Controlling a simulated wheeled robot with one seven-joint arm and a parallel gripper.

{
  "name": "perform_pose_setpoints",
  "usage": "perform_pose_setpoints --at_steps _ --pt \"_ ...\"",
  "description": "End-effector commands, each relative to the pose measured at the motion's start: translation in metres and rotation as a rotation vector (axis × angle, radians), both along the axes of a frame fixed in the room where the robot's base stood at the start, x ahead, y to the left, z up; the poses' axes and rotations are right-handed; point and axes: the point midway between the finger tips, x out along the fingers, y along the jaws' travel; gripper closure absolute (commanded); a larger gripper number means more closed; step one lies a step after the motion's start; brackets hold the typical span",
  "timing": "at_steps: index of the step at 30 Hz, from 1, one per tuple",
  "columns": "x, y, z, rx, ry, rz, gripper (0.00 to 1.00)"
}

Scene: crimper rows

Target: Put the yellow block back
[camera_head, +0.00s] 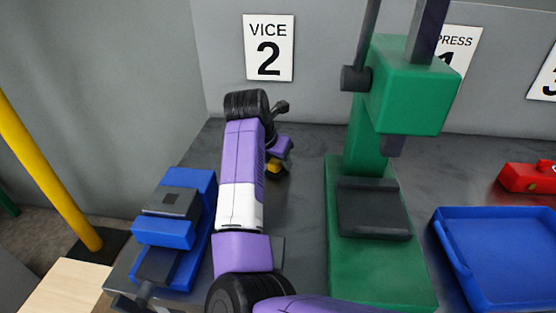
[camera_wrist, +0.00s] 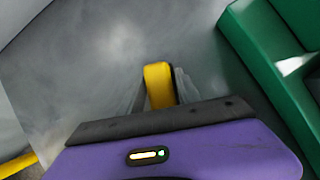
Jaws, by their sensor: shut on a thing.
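The yellow block (camera_wrist: 157,84) is between the fingers of my gripper (camera_wrist: 160,92) in the wrist view. Only its top end and front face show there. In the head view a small part of the yellow block (camera_head: 274,166) shows at the end of my arm, and my gripper (camera_head: 281,160) hides the rest. My gripper is shut on it, over the grey bench behind the blue vice (camera_head: 180,235) and left of the green press (camera_head: 372,240). I cannot tell whether the block touches the bench.
A blue tray (camera_head: 497,222) lies on the bench right of the press. A red object (camera_head: 530,178) stands behind it. The wall sign "VICE 2" (camera_head: 269,48) hangs behind my arm. A yellow post (camera_head: 50,175) stands at the left. The bench (camera_wrist: 80,70) around my gripper looks clear.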

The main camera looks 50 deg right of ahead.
Motion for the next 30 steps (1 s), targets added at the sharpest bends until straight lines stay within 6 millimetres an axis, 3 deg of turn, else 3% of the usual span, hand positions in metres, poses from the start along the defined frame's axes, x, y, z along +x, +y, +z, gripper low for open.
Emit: perform_pose_setpoints --at_steps 10,11,14,23,30 --pt "0.001 0.000 -0.003 -0.001 -0.002 0.000 0.98" --pt "0.000 0.000 -0.003 -0.001 -0.002 0.000 0.56" --pt "0.000 0.000 -0.002 -0.001 -0.002 0.000 0.38" --pt "0.000 0.000 -0.002 -0.001 -0.002 0.000 0.38" --pt "-0.001 0.010 0.019 -0.001 -0.005 0.000 0.38"
